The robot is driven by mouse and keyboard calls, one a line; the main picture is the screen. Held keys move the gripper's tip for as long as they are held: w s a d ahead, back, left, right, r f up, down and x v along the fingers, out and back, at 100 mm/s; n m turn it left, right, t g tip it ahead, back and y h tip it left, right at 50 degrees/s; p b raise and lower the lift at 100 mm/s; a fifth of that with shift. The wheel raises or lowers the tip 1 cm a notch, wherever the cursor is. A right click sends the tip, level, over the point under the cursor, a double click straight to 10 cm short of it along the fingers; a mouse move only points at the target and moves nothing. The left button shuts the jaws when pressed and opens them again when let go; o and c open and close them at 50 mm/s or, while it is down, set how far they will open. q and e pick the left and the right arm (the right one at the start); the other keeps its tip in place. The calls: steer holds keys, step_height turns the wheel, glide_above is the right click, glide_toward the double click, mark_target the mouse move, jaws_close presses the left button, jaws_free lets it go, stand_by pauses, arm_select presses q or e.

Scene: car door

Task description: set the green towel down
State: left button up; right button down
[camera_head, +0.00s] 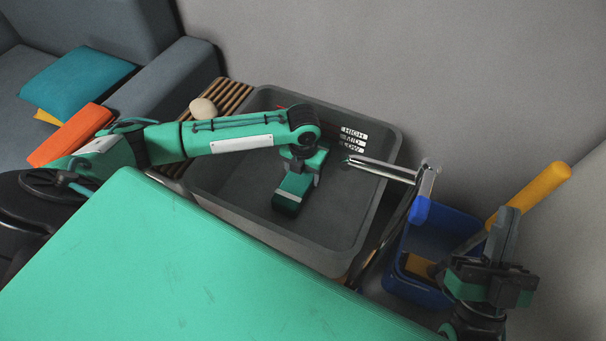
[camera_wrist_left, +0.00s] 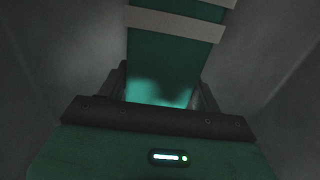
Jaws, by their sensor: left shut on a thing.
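The green towel (camera_head: 287,201) has pale stripes and a dark green end. It is inside the large grey basin (camera_head: 348,225), below my left gripper (camera_head: 298,178). My left gripper is shut on the towel. In the left wrist view the towel (camera_wrist_left: 172,55) runs up from between the fingers (camera_wrist_left: 160,95), with two pale bands across it. I cannot tell whether the towel touches the basin floor. My right gripper (camera_head: 492,280) is at the lower right, near a blue bucket, and its fingers are not clear enough to show whether they are open.
A chrome tap (camera_head: 385,170) reaches over the basin's right side. The blue bucket (camera_head: 450,222) stands right of the basin, with a yellow-handled tool (camera_head: 535,190) leaning there. A pale round object (camera_head: 203,109) sits on a slatted wooden surface (camera_head: 232,98). The basin floor right of the towel is clear.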

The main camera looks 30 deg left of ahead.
arm_select(q)
steer(key=shift+f, duration=0.2)
arm_select(e)
steer(key=shift+s+d+r, duration=0.1)
steer(key=shift+s+r, duration=0.05)
steer(key=shift+r, duration=0.15)
arm_select(q)
steer(key=o, duration=1.1)
steer(key=shift+f, duration=0.1)
steer(key=shift+c, duration=0.2)
arm_select(e)
steer(key=shift+f, duration=0.15)
